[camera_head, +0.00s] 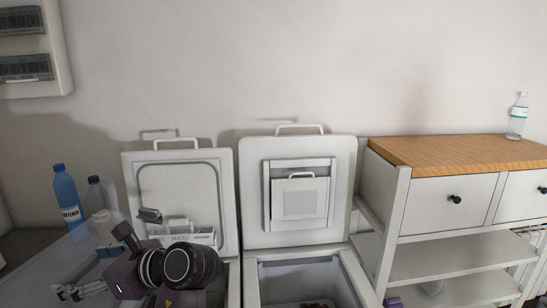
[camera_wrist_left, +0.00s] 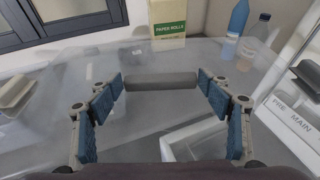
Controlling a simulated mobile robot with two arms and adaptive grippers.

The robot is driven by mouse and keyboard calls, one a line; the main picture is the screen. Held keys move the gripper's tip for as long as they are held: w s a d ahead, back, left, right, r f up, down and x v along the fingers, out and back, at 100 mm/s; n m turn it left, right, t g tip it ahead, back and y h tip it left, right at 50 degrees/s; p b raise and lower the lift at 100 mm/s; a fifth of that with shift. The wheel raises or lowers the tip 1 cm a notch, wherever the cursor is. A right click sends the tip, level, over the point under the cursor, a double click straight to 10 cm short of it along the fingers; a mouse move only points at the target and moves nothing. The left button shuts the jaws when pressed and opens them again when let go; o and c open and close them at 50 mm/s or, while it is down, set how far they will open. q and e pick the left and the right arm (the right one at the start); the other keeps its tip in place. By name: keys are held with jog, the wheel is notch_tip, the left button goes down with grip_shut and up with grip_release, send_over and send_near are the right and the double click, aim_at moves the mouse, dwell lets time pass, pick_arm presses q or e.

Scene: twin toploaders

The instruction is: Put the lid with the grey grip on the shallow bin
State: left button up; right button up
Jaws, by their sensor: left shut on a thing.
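My left gripper (camera_wrist_left: 161,84) is shut on a grey grip (camera_wrist_left: 160,82), a bar that spans between its blue finger pads in the left wrist view. My right gripper is not in view.
Two white toploaders stand with raised lids (camera_head: 298,236); the left opening is mostly hidden by my arm. A wood-topped cabinet (camera_head: 460,154) is at the right.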

pick_arm(q)
jog(key=s+d+f+m+t, duration=0.1)
jog(key=d, duration=0.1)
jog(key=s+d+f+m+t+h, duration=0.1)
jog(key=d+m+t, duration=0.1)
jog(key=d, duration=0.1)
jog(key=s+d+f+m+t+h, duration=0.1)
jog(key=d+t, duration=0.1)
jog(key=d, duration=0.1)
jog(key=shift+d+f+m, duration=0.2)
jog(key=shift+f+m, duration=0.15)
jog(key=shift+m, duration=0.05)
jog(key=s+d+f+m+t+h, duration=0.45)
jog(key=s+d+f, duration=0.2)
jog(key=d, duration=0.25)
notch_tip(320, 180, down, 10)
jog(key=n+g+y+b, duration=0.3)
jog(key=n+b, duration=0.1)
jog(key=b, duration=0.7)
jog(key=shift+s+y, duration=0.2)
jog(key=shift+y, duration=0.15)
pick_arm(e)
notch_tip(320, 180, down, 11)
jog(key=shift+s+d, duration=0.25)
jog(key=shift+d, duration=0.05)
